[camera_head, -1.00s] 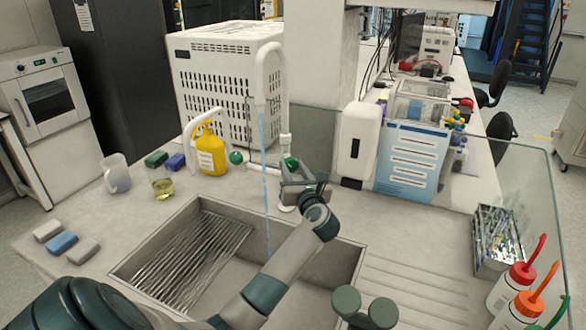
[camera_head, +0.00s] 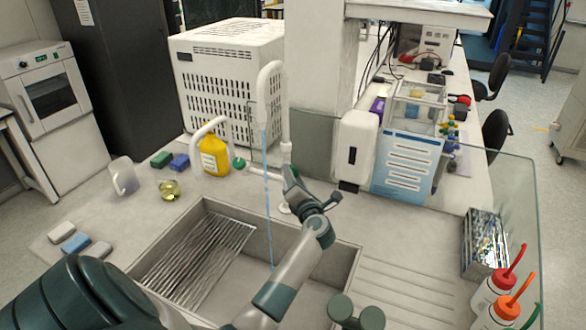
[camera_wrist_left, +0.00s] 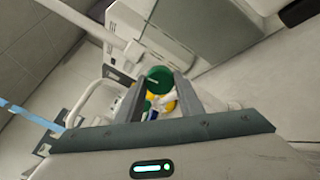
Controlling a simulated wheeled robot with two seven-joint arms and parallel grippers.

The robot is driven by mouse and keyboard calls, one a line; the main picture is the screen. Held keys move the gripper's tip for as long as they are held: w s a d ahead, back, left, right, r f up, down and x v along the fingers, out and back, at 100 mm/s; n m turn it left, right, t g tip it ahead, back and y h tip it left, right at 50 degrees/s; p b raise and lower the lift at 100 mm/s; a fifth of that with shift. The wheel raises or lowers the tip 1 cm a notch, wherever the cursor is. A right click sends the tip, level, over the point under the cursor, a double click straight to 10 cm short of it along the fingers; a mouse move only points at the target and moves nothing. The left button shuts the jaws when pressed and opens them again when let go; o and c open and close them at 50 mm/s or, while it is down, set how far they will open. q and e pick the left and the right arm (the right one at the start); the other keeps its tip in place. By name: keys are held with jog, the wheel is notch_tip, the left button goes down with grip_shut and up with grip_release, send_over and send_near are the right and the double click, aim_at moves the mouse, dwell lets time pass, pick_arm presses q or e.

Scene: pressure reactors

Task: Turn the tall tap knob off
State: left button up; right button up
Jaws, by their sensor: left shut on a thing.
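The tall white tap (camera_head: 270,75) arches over the sink, and a thin blue water stream (camera_head: 267,185) runs from its spout. My left gripper (camera_head: 289,172) is at the tap's stem, where its jaws hide the tall tap's knob in the head view. In the left wrist view a round green knob (camera_wrist_left: 160,76) sits between the two fingers of my left gripper (camera_wrist_left: 158,90), which is shut on it. A second green knob (camera_head: 238,162) shows left of the tap's stem, beside a lower white spout (camera_head: 207,123). My right gripper is not in view.
A yellow bottle (camera_head: 214,156) stands behind the sink (camera_head: 205,203), left of the tap. A white dispenser (camera_head: 355,148) is close on the right. Wash bottles (camera_head: 494,290) and a metal tool tray (camera_head: 484,243) stand at the right. The ribbed drainer (camera_head: 410,285) is clear.

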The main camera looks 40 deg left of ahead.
pick_arm(q)
jog(key=shift+m+p, duration=0.6)
jog(key=shift+m, duration=0.1)
jog(key=shift+f, duration=0.1)
jog(key=o, duration=1.1)
jog(key=shift+b+v, duration=2.35)
jog(key=shift+v, duration=3.7)
